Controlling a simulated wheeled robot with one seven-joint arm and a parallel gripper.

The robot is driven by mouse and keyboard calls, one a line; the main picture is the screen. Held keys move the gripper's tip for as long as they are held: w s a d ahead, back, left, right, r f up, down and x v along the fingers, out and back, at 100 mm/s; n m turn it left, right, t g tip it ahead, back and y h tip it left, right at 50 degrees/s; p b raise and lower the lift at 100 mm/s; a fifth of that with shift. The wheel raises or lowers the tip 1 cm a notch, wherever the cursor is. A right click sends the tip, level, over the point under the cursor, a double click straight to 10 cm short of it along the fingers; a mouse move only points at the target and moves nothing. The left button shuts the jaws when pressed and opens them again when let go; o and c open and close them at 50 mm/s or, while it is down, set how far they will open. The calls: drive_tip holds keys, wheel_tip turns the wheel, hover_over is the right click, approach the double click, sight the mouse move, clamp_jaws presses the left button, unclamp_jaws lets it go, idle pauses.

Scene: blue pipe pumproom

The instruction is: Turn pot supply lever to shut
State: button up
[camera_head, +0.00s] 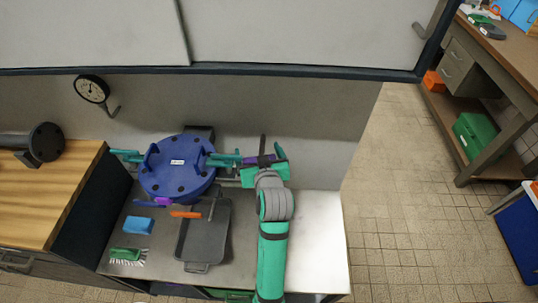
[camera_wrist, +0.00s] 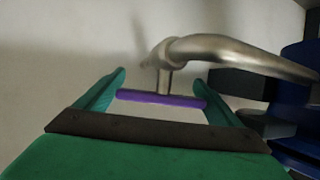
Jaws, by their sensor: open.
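The blue round pot (camera_head: 175,170) with a white label stands on the bench, with teal fittings on both sides. A purple lever (camera_head: 262,160) sits on the pipework to the right of the pot. My gripper (camera_head: 266,164) is at this lever, its arm coming up from below. In the wrist view, the purple bar of the lever (camera_wrist: 160,98) lies crosswise between the two green fingers of my gripper (camera_wrist: 164,86). The fingers are open, and I cannot tell whether they touch the bar. A curved metal pipe (camera_wrist: 240,52) passes just beyond it.
A pressure gauge (camera_head: 92,90) is on the back wall. An orange-handled tool (camera_head: 186,214), a dark tray (camera_head: 205,240), a blue sponge (camera_head: 138,225) and a green brush (camera_head: 127,256) are in front of the pot. The bench right of my arm (camera_head: 318,235) is clear.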

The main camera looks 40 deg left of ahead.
sight(254, 158)
drive_tip(key=shift+s+a+n+g, duration=0.2)
drive_tip(key=shift+n+g, duration=0.1)
drive_tip(key=s+n+g+y, duration=0.1)
drive_tip(key=n+g, duration=0.2)
drive_tip(key=s+n+g+y, duration=0.1)
drive_tip(key=n+g, duration=0.2)
drive_tip(key=g, duration=0.1)
drive_tip(key=s+n+g+y, duration=0.1)
drive_tip(key=n+g, duration=0.3)
drive_tip(key=shift+a, duration=0.35)
drive_tip(key=v, duration=1.1)
drive_tip(key=shift+f, duration=0.2)
drive_tip(key=shift+w, duration=0.15)
